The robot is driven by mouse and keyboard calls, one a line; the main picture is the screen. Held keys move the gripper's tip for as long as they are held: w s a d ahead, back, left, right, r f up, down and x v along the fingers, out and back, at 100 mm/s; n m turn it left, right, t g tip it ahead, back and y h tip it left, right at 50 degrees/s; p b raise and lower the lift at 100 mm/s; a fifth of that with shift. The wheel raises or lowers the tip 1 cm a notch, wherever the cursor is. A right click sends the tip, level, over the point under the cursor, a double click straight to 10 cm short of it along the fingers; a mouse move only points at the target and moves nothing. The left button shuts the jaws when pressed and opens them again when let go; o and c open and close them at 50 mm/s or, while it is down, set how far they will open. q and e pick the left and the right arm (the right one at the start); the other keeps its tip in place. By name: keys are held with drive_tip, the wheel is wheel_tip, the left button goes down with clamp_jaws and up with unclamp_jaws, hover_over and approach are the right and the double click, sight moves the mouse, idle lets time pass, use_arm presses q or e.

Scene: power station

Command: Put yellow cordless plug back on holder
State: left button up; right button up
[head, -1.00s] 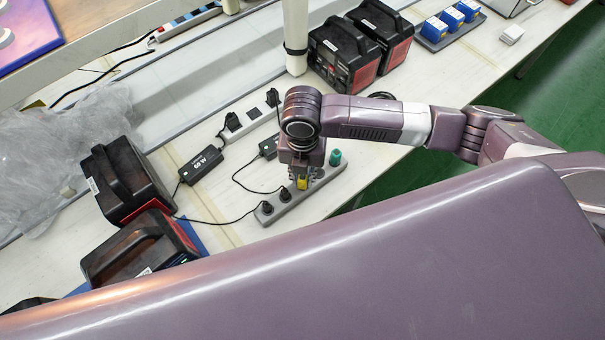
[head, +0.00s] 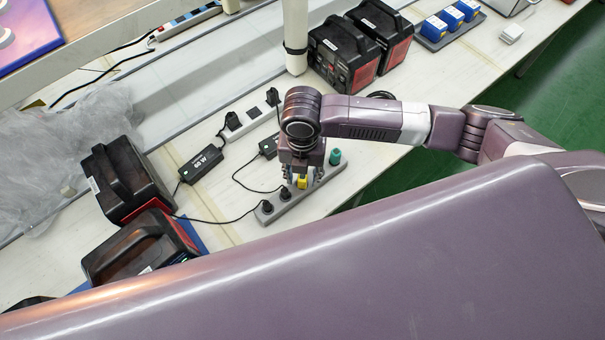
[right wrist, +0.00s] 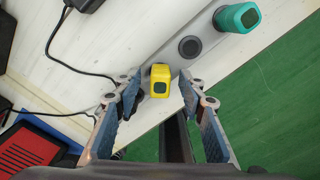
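The yellow cordless plug (head: 302,183) stands in the grey holder strip (head: 279,212), below my right gripper (head: 305,177). In the right wrist view the plug (right wrist: 160,80) lies between the two spread fingers of my right gripper (right wrist: 160,98), with a gap on both sides. The right gripper is open and holds nothing. A teal plug (head: 335,157) stands at the right end of the strip. In the right wrist view an empty round socket (right wrist: 190,46) lies between the teal plug (right wrist: 238,17) and the yellow one. My left gripper is out of view.
Black adapters (head: 201,164) and black-and-red power units (head: 126,180) stand left on the white table. More units (head: 343,55) and blue blocks (head: 437,29) are at the back. A white post (head: 295,40) rises behind my gripper.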

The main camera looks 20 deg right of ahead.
drive_tip(key=shift+r, duration=0.3)
wheel_tip(320, 180, up, 12)
drive_tip(key=f, duration=0.1)
drive_tip(key=s+a+f+m+t+y, duration=0.1)
drive_tip(key=s+a+f+m+y, duration=0.2)
drive_tip(key=a+m, duration=0.45)
drive_tip(key=s+d+f+m+t+h, duration=0.1)
drive_tip(key=s+d+f+m, duration=0.3)
drive_tip(key=d+m, duration=0.55)
drive_tip(key=s+d+f+m+t+h, duration=0.1)
drive_tip(key=s+d+f+m+h, duration=0.15)
drive_tip(key=s+d+m, duration=0.65)
wheel_tip(320, 180, down, 27)
drive_tip(key=w+a+m+b, duration=0.1)
drive_tip(key=w+a+m, duration=0.1)
drive_tip(key=m, duration=0.1)
drive_tip(key=s+d+f+g+b, duration=0.1)
drive_tip(key=s+d+f+g, duration=0.1)
drive_tip(key=s+f, duration=1.5)
drive_tip(key=shift+s+d+n, duration=0.15)
drive_tip(key=shift+d+n, duration=0.15)
drive_tip(key=shift+d, duration=0.1)
